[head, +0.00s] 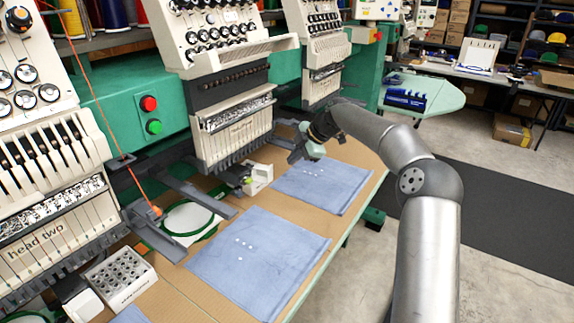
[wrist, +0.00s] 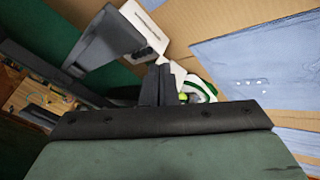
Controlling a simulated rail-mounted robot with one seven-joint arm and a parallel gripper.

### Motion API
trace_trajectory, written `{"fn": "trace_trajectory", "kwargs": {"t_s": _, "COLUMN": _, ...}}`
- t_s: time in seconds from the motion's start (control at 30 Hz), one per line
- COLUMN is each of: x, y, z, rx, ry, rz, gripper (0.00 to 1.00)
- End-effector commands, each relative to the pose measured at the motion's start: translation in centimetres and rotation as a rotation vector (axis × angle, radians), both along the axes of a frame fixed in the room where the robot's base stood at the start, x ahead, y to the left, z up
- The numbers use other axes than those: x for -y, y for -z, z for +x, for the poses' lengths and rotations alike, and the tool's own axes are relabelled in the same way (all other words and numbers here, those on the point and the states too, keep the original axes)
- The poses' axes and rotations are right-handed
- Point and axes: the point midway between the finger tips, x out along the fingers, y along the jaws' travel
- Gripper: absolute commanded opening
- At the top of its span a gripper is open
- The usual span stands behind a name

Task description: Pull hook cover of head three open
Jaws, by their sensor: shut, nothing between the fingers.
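Head three (head: 235,130) is the cream embroidery head with its name on the front, left of centre in the head view. Below it, a small white block (head: 258,174) sits at the end of the dark lower arm; it looks like the hook cover, but I cannot tell whether it is open. In the wrist view, white parts (wrist: 145,28) and a green-and-white round piece (wrist: 200,90) show beyond the fingers, partly hidden by them. My gripper (head: 297,152) is shut and empty, up and to the right of the white block, apart from it. Its dark fingers show in the wrist view (wrist: 160,85).
Blue cloths (head: 258,262) (head: 322,186) lie on the tan table. A green hoop (head: 190,220) is at the left, near a tray of bobbins (head: 120,277). Head two (head: 40,245) stands at the left. Red and green buttons (head: 150,103) are on the green beam.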

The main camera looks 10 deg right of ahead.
Motion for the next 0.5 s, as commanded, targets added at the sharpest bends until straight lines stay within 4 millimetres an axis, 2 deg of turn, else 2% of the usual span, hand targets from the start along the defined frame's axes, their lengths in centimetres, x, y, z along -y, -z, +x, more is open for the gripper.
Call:
{"fn": "trace_trajectory", "kwargs": {"t_s": 0.2, "x": 3.0, "y": -4.6, "z": -1.6, "rx": 0.005, "ry": 0.002, "rz": 0.0, "gripper": 0.0}}
{"fn": "trace_trajectory", "kwargs": {"t_s": 0.5, "x": 6.0, "y": -9.3, "z": -3.4, "rx": 0.003, "ry": 0.002, "rz": 0.0, "gripper": 0.0}}
